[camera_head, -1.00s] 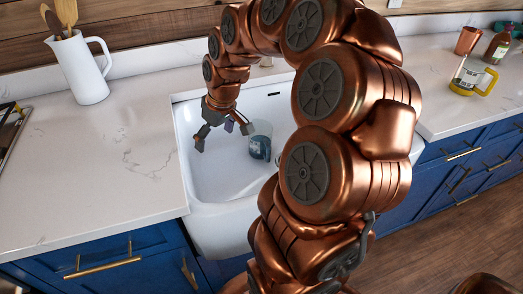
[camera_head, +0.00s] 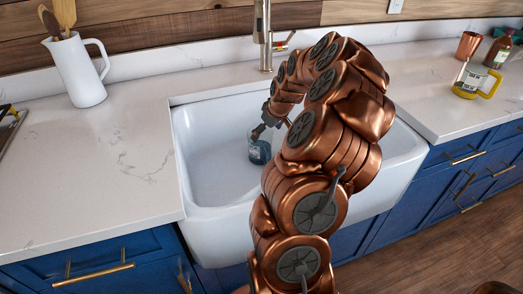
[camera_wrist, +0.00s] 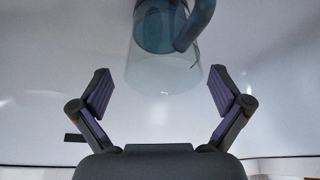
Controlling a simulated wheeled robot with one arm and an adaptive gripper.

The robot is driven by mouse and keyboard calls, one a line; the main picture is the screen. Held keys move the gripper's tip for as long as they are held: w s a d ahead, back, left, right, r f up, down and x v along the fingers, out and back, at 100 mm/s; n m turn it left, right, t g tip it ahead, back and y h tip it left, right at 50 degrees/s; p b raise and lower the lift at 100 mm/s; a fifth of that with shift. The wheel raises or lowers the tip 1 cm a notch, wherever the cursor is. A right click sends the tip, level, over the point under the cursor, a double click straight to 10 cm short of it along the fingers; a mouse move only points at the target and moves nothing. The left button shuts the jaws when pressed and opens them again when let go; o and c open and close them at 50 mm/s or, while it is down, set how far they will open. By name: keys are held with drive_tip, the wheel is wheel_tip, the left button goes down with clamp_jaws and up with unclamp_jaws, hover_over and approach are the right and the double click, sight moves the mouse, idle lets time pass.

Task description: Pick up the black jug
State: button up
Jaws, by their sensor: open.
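No plainly black jug shows. A see-through jug with a dark blue-grey lower part (camera_head: 259,150) stands in the white sink (camera_head: 205,165). My gripper (camera_wrist: 161,80) is open, with one finger on each side of the jug and visible gaps between. In the head view my gripper (camera_head: 265,131) is at the jug, partly hidden by my arm.
A metal faucet (camera_head: 263,38) rises behind the sink. A white pitcher with wooden utensils (camera_head: 82,75) stands on the left counter. On the right counter are a yellow-handled measuring jug (camera_head: 475,82), a copper cup (camera_head: 468,44) and a brown bottle (camera_head: 498,49). The left counter is mostly clear.

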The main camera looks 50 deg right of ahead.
sight(261, 138)
drive_tip(key=shift+p+x, duration=0.45)
drive_tip(key=shift+x, duration=2.1)
drive_tip(key=shift+w+a+r, duration=0.1)
drive_tip(key=shift+w+a, duration=0.05)
drive_tip(key=shift+a, duration=0.05)
drive_tip(key=c, duration=1.4)
drive_tip(key=shift+r, duration=0.15)
